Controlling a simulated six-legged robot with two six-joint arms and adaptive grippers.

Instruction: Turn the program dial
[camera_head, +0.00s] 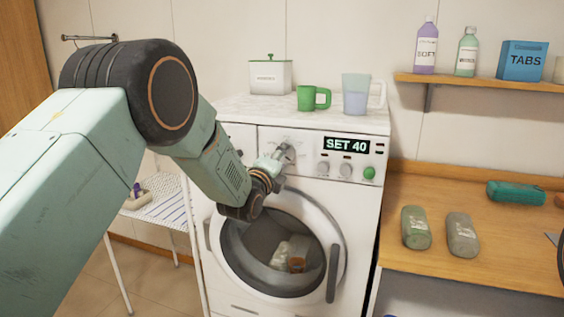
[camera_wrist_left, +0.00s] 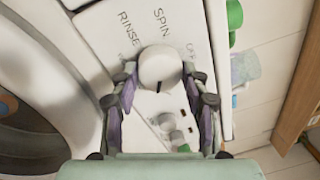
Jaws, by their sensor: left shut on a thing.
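The program dial (camera_head: 289,151) is a round pale knob on the front panel of the white washing machine (camera_head: 232,292). In the left wrist view the dial (camera_wrist_left: 160,66) sits between the fingers, with a dark pointer mark on its lower edge in the picture. The words SPIN, RINSE and OFF are printed around it. My left gripper (camera_head: 278,160) is shut on the dial, one finger on each side. My right gripper is in neither view.
Small knobs (camera_head: 323,169) and a green button (camera_head: 369,173) are right of the dial. A wooden counter (camera_head: 430,268) is at right, a wire rack (camera_head: 160,207) at left.

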